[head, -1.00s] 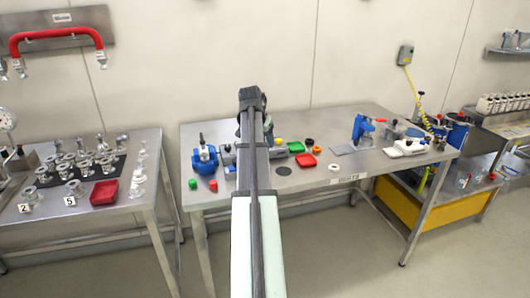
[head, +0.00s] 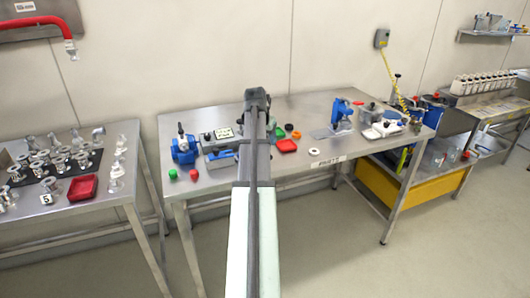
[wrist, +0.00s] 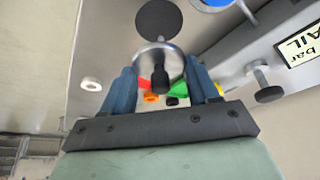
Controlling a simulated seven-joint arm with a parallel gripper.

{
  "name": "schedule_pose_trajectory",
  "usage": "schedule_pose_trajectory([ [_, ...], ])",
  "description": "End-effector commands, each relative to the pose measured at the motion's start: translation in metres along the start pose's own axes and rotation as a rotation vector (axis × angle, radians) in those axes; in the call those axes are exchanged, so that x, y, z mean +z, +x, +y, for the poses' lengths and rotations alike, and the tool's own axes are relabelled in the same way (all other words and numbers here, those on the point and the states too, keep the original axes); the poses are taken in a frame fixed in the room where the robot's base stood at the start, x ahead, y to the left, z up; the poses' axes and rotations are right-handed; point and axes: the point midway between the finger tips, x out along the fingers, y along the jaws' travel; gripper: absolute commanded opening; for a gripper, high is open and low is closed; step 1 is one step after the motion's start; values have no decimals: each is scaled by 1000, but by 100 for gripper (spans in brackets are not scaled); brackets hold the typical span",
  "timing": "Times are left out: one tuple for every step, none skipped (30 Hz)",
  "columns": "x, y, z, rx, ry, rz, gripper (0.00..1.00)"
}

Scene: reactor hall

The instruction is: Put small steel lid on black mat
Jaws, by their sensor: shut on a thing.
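My gripper (wrist: 161,70) shows in the wrist view with its two blue fingers closed on the small steel lid (wrist: 146,63), a round shiny disc with a black knob. The black mat (wrist: 158,18), a dark round disc on the steel table, lies just beyond the lid in the wrist view. The lid overlaps the mat's near edge in the picture; the height between them is hard to tell. In the head view my arm hides the gripper, the lid and the mat.
A grey box with a label (wrist: 305,44) stands close at right in the wrist view. The table's front right is mostly clear.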

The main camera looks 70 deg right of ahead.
Motion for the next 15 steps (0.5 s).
schedule_pose_trajectory([
  [4,8,0,0,0,0,24],
  [6,12,0,0,0,0,24],
  [8,16,0,0,0,-1,24],
  [8,19,0,1,0,-1,24],
  [9,20,0,0,0,0,24],
  [10,22,0,0,0,1,24],
  [10,24,0,0,1,1,24],
  [10,25,0,0,1,1,24],
  [12,27,0,0,1,1,24],
  [13,30,0,0,1,1,24],
  [14,33,0,0,1,1,24],
  [16,38,0,1,1,-1,24],
  [18,41,0,1,1,-1,24],
  [19,45,0,1,1,-1,24],
  [21,49,0,0,1,0,24],
])
